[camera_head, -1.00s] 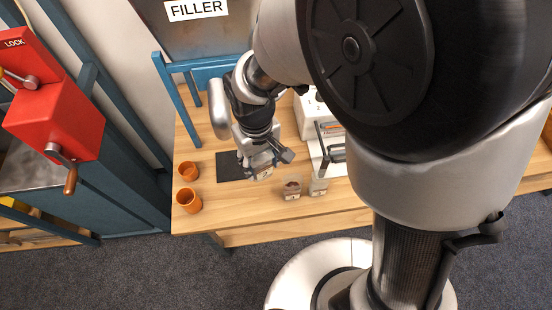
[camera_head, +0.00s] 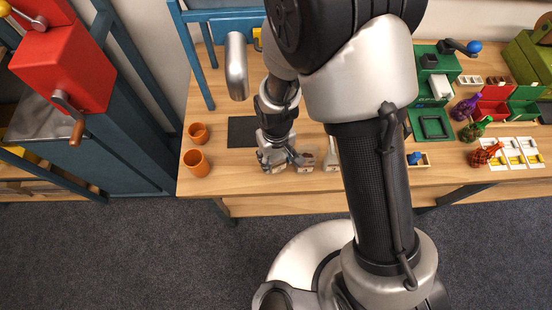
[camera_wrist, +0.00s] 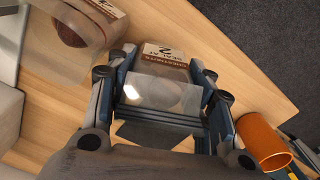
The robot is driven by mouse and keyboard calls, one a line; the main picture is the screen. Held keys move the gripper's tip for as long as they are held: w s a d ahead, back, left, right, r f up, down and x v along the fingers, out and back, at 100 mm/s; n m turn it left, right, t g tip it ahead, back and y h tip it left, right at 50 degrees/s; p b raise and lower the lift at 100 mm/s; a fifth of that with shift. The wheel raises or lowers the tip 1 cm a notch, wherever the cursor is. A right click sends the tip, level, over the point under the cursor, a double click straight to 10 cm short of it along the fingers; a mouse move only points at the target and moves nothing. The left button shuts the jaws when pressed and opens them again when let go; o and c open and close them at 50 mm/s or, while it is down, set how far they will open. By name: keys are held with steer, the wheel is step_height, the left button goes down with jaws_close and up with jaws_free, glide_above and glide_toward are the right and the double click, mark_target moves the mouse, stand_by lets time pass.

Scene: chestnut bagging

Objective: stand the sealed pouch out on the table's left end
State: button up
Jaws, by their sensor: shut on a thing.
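My gripper (camera_head: 275,160) is low over the table's (camera_head: 222,181) front edge, left of the middle. In the wrist view its fingers (camera_wrist: 164,100) are shut on the pouch (camera_wrist: 162,65), a clear bag with a chestnut label marked 2. The pouch sits between both fingers; whether its base touches the table I cannot tell. In the head view the gripper mostly hides it. Another clear pouch with a brown chestnut (camera_wrist: 75,30) stands beside it in the wrist view; in the head view that neighbouring pouch (camera_head: 305,161) is just right of the gripper.
Two orange cups, one behind (camera_head: 198,131) and one in front (camera_head: 197,163), stand at the table's left end. A dark mat (camera_head: 240,132) lies between them and my gripper. One cup (camera_wrist: 264,140) shows in the wrist view. A red machine (camera_head: 65,65) is left of the table.

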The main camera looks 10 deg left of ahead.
steer(key=shift+f, duration=0.65)
steer(key=shift+f, duration=0.15)
steer(key=o, duration=0.8)
